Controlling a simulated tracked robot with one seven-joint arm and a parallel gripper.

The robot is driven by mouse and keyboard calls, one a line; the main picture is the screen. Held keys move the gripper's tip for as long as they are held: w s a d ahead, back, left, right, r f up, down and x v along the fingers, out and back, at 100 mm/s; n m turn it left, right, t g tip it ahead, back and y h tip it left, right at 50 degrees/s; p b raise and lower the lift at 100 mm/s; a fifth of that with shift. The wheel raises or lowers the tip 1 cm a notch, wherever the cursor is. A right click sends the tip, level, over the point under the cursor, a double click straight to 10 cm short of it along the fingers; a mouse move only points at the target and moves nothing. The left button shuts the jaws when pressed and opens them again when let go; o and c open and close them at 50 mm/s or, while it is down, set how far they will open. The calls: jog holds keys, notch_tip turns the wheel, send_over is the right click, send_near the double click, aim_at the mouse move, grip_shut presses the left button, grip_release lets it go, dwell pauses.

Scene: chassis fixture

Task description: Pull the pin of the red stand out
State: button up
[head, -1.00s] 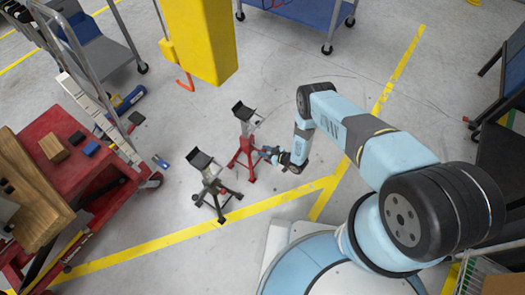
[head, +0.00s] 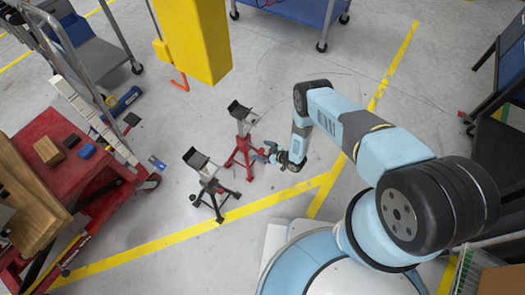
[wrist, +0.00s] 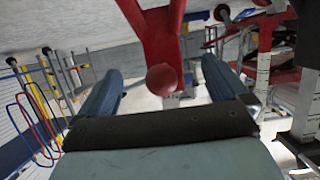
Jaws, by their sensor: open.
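The red stand (head: 243,150) stands upright on the floor in the head view, with a dark saddle on top. My gripper (head: 266,153) is low beside its right side, pointing at it. In the wrist view the open fingers of my gripper (wrist: 161,66) spread to left and right. A round red knob (wrist: 161,80) shows between them, apart from both; it looks like the pin's end. The red stand's body (wrist: 163,35) rises behind the knob. The rest of the pin is hidden. The head view is too small to show the pin.
A grey stand (head: 209,185) with black legs stands close to the red one, at its lower left. A red cart (head: 75,185) is at the left. A yellow post (head: 195,40) is behind.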

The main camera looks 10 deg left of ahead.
jog(key=s+d, duration=0.3)
jog(key=d, duration=0.4)
jog(key=shift+d, duration=0.2)
dwell(0.5)
